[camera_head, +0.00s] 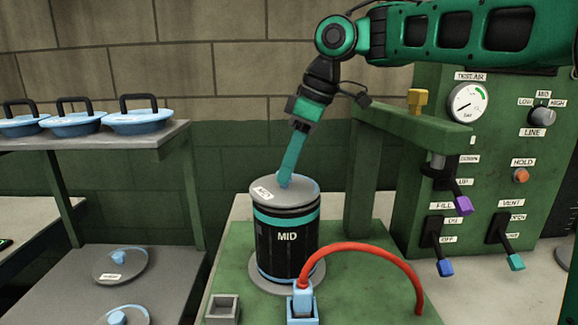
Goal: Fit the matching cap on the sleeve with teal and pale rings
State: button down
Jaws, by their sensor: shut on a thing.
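The sleeve (285,250) is a dark upright cylinder marked MID, with teal and pale rings near its top and bottom. It stands on a round grey plate (315,277) on the green bench fixture. A grey cap (300,190) with a small white label lies level over the sleeve's top; I cannot tell whether it is fully seated or just resting.
Two grey caps, one with a blue knob (118,257), lie on the left lower shelf. Blue lids with black handles (140,118) sit above. A green press arm (415,122) stands right of the sleeve. A red hose (375,250) arcs in front from a blue connector (302,300).

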aim_at(298, 188)
jog(key=c, duration=1.3)
grip_release()
jog(key=shift+f, duration=0.15)
jog(key=shift+c, duration=0.2)
jog(key=v, duration=0.5)
jog(key=shift+w+d, duration=0.1)
jog(key=shift+w, duration=0.1)
jog(key=shift+v, duration=1.2)
